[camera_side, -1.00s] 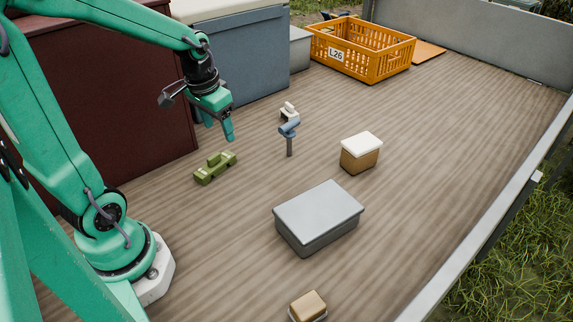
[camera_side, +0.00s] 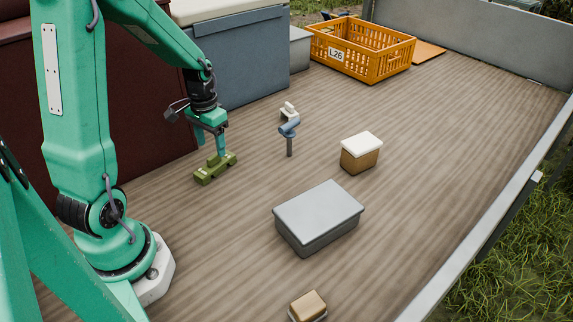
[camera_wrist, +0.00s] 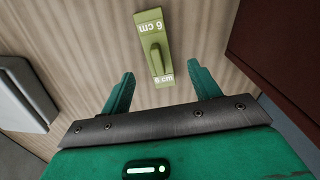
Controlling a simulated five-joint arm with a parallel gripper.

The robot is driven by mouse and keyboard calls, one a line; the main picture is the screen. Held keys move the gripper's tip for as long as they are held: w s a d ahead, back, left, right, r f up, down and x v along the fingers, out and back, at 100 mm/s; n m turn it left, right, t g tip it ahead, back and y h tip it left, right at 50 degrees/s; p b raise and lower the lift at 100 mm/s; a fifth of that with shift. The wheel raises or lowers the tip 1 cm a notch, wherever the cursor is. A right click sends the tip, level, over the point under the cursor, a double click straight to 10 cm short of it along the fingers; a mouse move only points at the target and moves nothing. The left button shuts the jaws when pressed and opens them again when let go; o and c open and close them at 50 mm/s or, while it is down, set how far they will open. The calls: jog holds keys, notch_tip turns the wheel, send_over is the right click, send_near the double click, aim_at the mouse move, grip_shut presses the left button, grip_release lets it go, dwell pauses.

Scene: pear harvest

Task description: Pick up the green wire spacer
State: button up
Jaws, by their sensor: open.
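The green wire spacer (camera_side: 212,170) lies on the wooden deck near my arm in the side view. In the wrist view the spacer (camera_wrist: 154,48) shows white "6 cm" markings at both ends and a raised rib along its middle. My gripper (camera_side: 219,151) points down just above the spacer in the side view, its fingers overlapping it there. In the wrist view my gripper (camera_wrist: 165,83) is open, one finger on each side of the spacer's near end. I see no finger touching it.
A blue-headed tool (camera_side: 289,131) stands right of the spacer, with a small white item (camera_side: 288,109) behind it. A grey lidded box (camera_side: 318,222) is further right and nearer. A white-topped box (camera_side: 361,152) and an orange crate (camera_side: 390,59) stand beyond. A dark red cabinet (camera_side: 150,130) rises behind my gripper.

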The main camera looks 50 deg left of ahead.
aim_at(213, 156)
jog(key=shift+f, duration=0.8)
jog(key=shift+d+f, duration=0.15)
jog(key=shift+f, duration=2.45)
jog(key=c, duration=1.1)
jog(key=shift+r, duration=0.15)
